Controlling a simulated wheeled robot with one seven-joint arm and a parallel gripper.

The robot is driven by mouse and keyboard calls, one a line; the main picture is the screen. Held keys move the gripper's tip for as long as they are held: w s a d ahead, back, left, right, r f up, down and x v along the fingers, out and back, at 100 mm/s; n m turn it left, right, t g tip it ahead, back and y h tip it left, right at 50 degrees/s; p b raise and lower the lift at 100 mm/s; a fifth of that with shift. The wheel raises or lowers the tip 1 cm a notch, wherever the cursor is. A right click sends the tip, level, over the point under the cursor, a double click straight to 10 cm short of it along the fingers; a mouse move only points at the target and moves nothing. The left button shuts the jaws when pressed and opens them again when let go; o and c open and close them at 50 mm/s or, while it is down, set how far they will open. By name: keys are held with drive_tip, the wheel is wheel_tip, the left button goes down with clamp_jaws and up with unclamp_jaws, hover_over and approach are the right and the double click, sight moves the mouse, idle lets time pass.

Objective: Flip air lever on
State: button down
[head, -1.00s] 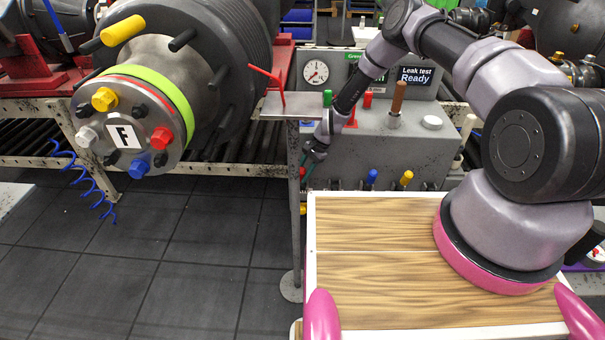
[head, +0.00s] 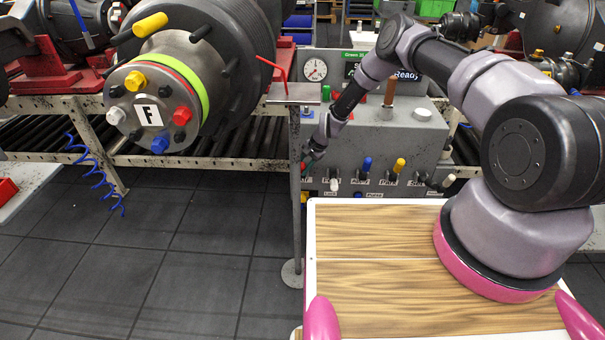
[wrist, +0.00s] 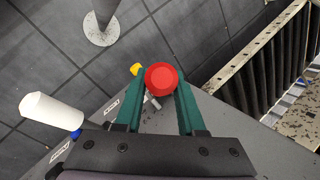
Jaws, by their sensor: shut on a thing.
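A red-knobbed lever (wrist: 161,78) stands between the two green fingers of my gripper (wrist: 160,66) in the wrist view. The fingers are closed on the red knob, one on each side. In the head view my gripper (head: 307,162) is at the left end of the grey test panel (head: 400,138), and the fingers largely hide the lever there. I cannot read the label that belongs to this lever. A white-knobbed lever (wrist: 52,112) is to its left in the wrist view, and a small yellow part (wrist: 136,69) shows just beyond the left finger.
Blue (head: 367,163) and yellow (head: 399,165) levers stand along the panel front. A metal post (head: 296,200) with a small plate and red handle is close left of my gripper. The axle hub marked F (head: 150,115) is farther left. Open floor (head: 150,270) lies below it.

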idle(0.3)
drive_tip(key=c, duration=0.5)
unclamp_jaws()
drive_tip(key=shift+s, duration=0.1)
drive_tip(key=v, duration=1)
drive_tip(key=shift+d+r, duration=0.2)
drive_tip(key=shift+r, duration=0.05)
drive_tip(key=shift+s, duration=0.1)
drive_tip(key=shift+c, duration=0.3)
